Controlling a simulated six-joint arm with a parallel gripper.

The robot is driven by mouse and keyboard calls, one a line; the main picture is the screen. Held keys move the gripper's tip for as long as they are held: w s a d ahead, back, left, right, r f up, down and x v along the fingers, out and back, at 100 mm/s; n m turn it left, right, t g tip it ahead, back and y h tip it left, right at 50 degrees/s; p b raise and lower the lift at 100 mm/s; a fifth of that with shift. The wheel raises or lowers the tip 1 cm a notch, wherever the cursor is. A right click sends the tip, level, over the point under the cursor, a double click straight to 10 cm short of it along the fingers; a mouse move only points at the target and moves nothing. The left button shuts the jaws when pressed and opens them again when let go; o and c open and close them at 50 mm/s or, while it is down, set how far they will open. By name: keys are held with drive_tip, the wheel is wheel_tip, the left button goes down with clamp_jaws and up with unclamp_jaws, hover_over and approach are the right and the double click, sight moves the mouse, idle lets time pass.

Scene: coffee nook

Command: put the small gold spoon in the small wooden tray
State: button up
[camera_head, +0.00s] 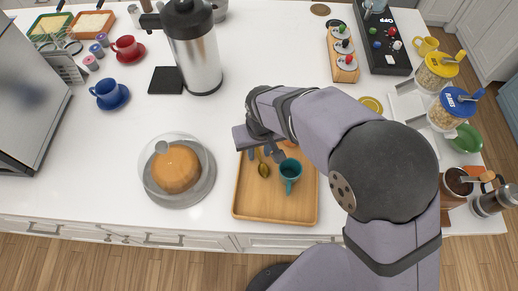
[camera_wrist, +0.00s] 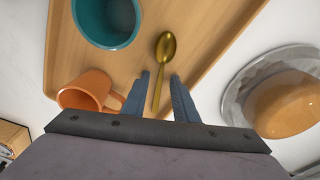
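The small gold spoon (camera_head: 264,170) lies on a wooden tray (camera_head: 245,205). In the wrist view the spoon (camera_wrist: 166,48) has its bowl beyond my fingertips, and its handle runs back between my fingers. My gripper (camera_wrist: 160,78) is open, with a gap on each side of the handle; I cannot tell how far above the tray the fingertips are. In the head view my gripper (camera_head: 266,153) is over the tray's far part. A narrower wooden tray (camera_head: 346,75) with several small items stands at the back right.
A teal mug (camera_head: 290,172) and an orange mug (camera_wrist: 90,90) stand on the tray beside the spoon. A domed cake stand (camera_head: 177,175) is to the left. A steel flask (camera_head: 195,50) stands behind. Jars (camera_head: 452,108) line the right edge.

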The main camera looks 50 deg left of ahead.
sight(261, 160)
drive_tip(key=shift+r, duration=0.15)
drive_tip(key=shift+r, duration=0.45)
wheel_tip(261, 160, up, 11)
drive_tip(key=d+b, duration=0.1)
drive_tip(key=b, duration=0.1)
drive_tip(key=shift+s+d, duration=0.15)
drive_tip(key=shift+s, duration=0.15)
drive_tip(key=w+d+r+m+p, duration=0.1)
drive_tip(key=w+d+m+p, duration=0.2)
drive_tip(key=w+d, duration=0.55)
drive_tip(key=w+d+r+m+p, duration=0.1)
drive_tip(key=w+d+m+p, duration=0.3)
drive_tip(key=d, duration=0.8)
drive_tip(key=s+d+m+h+p, duration=0.1)
drive_tip(key=s+d+m+p, duration=0.15)
drive_tip(key=d, duration=0.85)
drive_tip(key=s+d+m+p, duration=0.1)
drive_tip(key=s+d+m, duration=0.2)
drive_tip(key=d, duration=0.8)
drive_tip(key=shift+g, duration=0.3)
drive_tip(key=f+b, duration=0.5)
drive_tip(key=shift+w+d+f, duration=0.1)
drive_tip(key=shift+w+d, duration=0.05)
drive_tip(key=shift+w, duration=0.05)
